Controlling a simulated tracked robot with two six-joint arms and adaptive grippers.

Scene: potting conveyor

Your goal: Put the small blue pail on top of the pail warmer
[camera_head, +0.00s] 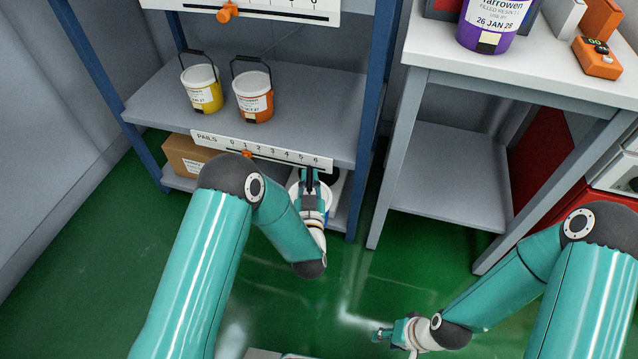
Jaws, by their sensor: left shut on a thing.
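My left gripper (311,178) reaches into the lower level of the blue-posted shelf rack, below the number strip. It is shut on a pail with a white label and some blue at its edge (329,198). The gripper and wrist hide most of this pail, and I cannot tell whether it touches the shelf. It appears to be the small blue pail. My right gripper (380,335) is low over the green floor, away from the rack; its jaws are too small to tell open from shut. I cannot make out a pail warmer for certain.
A yellow pail (204,97) and an orange pail (254,103) stand on the middle shelf (310,110). A cardboard box (186,157) sits below. The white table (450,55) at right bears a purple pail (484,48) and an orange device with a display (594,65).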

